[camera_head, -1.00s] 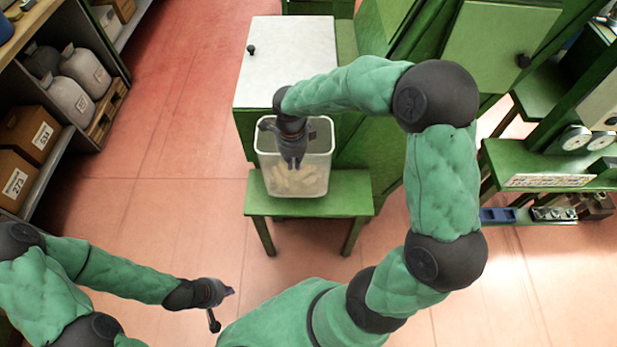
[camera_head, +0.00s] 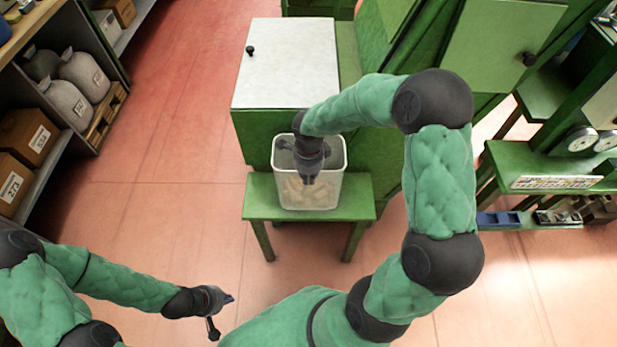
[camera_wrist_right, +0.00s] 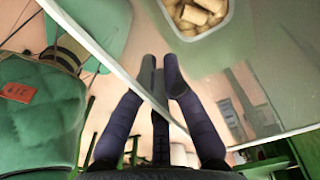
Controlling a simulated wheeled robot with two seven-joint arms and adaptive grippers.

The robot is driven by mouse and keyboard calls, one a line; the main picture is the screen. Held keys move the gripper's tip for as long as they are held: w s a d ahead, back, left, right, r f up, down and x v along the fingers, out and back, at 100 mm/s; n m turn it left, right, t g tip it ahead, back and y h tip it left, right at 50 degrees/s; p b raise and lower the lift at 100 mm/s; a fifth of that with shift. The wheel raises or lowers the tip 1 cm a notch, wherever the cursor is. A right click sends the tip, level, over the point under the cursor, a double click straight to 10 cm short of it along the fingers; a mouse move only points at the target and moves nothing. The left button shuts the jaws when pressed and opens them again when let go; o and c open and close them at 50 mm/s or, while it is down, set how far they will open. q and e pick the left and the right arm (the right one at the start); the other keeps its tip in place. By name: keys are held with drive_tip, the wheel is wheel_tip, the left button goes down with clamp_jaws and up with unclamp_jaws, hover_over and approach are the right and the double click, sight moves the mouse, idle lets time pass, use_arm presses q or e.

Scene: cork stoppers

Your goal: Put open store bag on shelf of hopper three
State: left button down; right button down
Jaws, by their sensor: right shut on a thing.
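My right gripper (camera_head: 311,175) is shut on the wall of a clear, open-topped bin (camera_head: 335,190) with corks inside. In the right wrist view its fingers (camera_wrist_right: 160,82) close on the bin's wall (camera_wrist_right: 240,75), and corks (camera_wrist_right: 195,14) show at the top. The bin is upright over a low green shelf (camera_head: 355,205) in front of a green cabinet with a white top (camera_head: 285,65); I cannot tell if it touches the shelf. No hopper number is readable. Several grey bags (camera_head: 85,70) stand on the left rack; none looks open. My left gripper (camera_head: 222,312) is low and empty; its jaw opening is unclear.
The left rack also holds brown boxes (camera_head: 28,135) and a wooden pallet (camera_head: 106,112). On the right stands a green bench (camera_head: 545,162) with dials and a blue tray (camera_head: 498,219). The red floor between the rack and the low shelf is clear.

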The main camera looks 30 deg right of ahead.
drive_tip(key=shift+f, duration=0.2)
drive_tip(key=c, duration=1.4)
unclamp_jaws()
drive_tip(key=shift+o, duration=0.2)
drive_tip(key=shift+r, duration=0.1)
drive_tip(key=shift+r, duration=0.1)
wheel_tip(320, 180, up, 12)
drive_tip(key=p, duration=0.3)
drive_tip(key=shift+p, duration=0.4)
drive_tip(key=shift+s, duration=0.1)
